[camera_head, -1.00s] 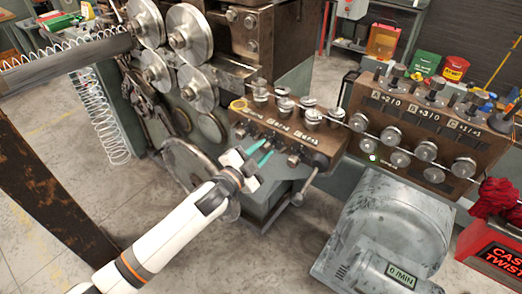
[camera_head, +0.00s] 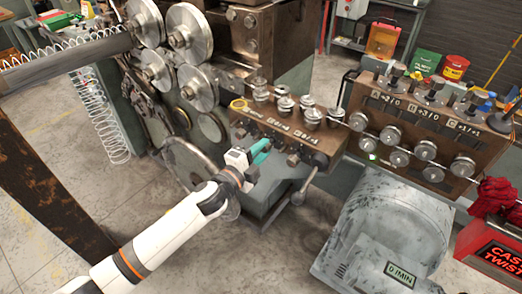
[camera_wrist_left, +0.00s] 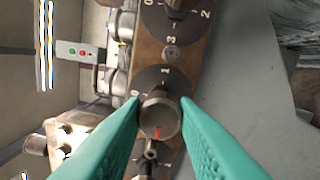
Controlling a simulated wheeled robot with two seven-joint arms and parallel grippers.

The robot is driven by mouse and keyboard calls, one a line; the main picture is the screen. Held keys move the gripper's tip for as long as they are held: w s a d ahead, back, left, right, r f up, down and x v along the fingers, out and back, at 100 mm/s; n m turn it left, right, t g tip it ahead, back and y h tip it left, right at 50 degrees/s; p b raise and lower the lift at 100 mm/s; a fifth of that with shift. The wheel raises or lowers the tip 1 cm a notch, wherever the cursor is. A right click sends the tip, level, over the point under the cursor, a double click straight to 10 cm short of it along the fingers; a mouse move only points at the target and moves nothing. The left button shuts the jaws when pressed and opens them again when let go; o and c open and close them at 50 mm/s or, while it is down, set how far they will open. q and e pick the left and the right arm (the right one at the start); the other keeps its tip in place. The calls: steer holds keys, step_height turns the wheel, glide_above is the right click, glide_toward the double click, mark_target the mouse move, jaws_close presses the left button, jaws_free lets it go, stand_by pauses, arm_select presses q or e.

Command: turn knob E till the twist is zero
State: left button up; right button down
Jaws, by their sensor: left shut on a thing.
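My left gripper (camera_head: 262,150) is at the front face of the lower brown knob block (camera_head: 316,162), its teal fingers close to one of the block's knobs. In the left wrist view, the fingers (camera_wrist_left: 160,122) are shut on a round metal knob (camera_wrist_left: 158,118) with a red mark, one finger on each side. A dark dial (camera_wrist_left: 165,78) with white numbers shows behind the knob, partly hidden by it. I cannot read the knob's letter. A red-lit sign (camera_head: 507,258) reads "CAS" and "TWIST"; any figure is outside the picture. My right gripper is not in view.
A neighbouring dial (camera_wrist_left: 172,20) sits close to the held knob. A lever (camera_head: 302,190) sticks out below the block. The grey motor housing (camera_head: 385,225) with a "0 /MIN" plate stands to the right. Large metal rollers (camera_head: 188,35) rise at the back left.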

arm_select(q)
steer(key=shift+f, duration=0.1)
steer(key=o, duration=1)
steer(key=shift+a, duration=0.1)
steer(key=b+v, duration=0.2)
steer(key=v, duration=1)
steer(key=shift+b, duration=0.3)
